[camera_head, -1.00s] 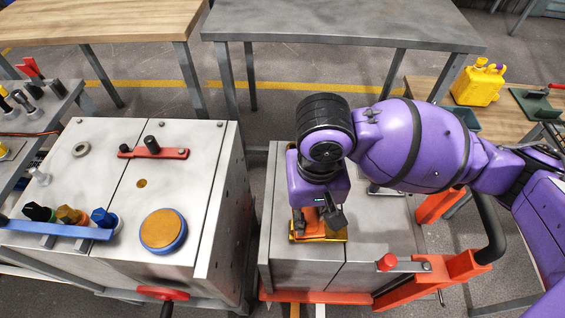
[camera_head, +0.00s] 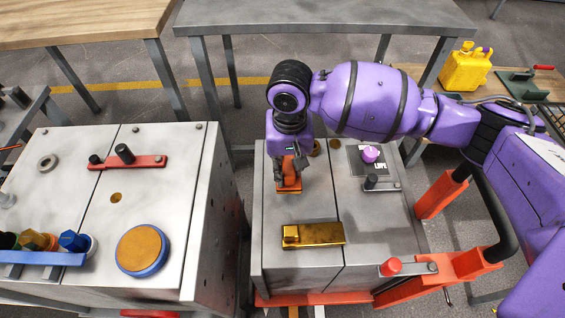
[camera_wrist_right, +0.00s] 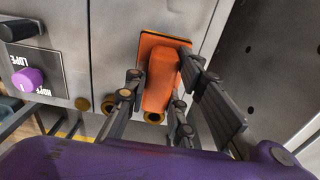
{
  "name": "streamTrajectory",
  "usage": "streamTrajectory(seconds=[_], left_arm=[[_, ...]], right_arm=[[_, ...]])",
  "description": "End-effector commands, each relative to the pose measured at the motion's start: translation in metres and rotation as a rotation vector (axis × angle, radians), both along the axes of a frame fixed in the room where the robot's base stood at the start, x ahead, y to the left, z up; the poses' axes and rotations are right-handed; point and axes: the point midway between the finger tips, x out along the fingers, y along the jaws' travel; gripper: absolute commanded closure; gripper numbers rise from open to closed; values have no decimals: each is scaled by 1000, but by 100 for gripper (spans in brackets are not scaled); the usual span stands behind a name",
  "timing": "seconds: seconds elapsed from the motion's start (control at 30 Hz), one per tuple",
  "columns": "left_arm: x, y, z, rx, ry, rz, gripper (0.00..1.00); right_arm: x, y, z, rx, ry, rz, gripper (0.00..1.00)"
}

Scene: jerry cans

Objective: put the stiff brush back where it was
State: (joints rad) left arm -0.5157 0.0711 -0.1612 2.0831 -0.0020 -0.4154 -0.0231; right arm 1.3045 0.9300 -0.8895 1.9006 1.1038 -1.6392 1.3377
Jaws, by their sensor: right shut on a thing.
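The stiff brush, an orange block with a handle (camera_wrist_right: 160,82), is between the fingers of my right gripper (camera_head: 290,165), which is shut on it. In the head view the brush (camera_head: 289,184) shows below the gripper, over the far left part of the right-hand metal cabinet's top (camera_head: 290,212). I cannot tell whether it touches the top. A brass-coloured block (camera_head: 313,235) lies on the same top, nearer the front and apart from the brush. My left gripper is not in view.
A purple knob (camera_head: 370,154) and a dark lever (camera_head: 371,182) stand to the right on the cabinet top. A red knob (camera_head: 390,267) is at its front right. Another cabinet with a round orange pad (camera_head: 142,249) stands left across a gap.

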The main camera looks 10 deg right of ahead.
Motion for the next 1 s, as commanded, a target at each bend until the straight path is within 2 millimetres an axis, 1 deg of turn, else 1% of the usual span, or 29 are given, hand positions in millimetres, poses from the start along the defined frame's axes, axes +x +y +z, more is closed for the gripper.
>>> streamTrajectory(seconds=[0.03,0.27,0.33,0.4,0.5,0.87,0.9,1.0], left_arm=[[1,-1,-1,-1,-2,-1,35],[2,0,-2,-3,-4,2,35],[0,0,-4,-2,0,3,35],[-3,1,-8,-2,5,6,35],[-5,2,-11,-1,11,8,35],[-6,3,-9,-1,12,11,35],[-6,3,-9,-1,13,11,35],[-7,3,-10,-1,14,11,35]], right_arm=[[4,-1,-6,-1,1,-2,100],[14,-2,-17,0,0,0,100],[18,-3,-26,0,0,-1,100],[16,-4,-38,-2,2,1,100],[17,-4,-50,-2,1,1,100],[17,-3,-52,0,-1,0,100],[17,-3,-53,0,-2,1,76],[17,-4,-54,0,-2,1,63]])
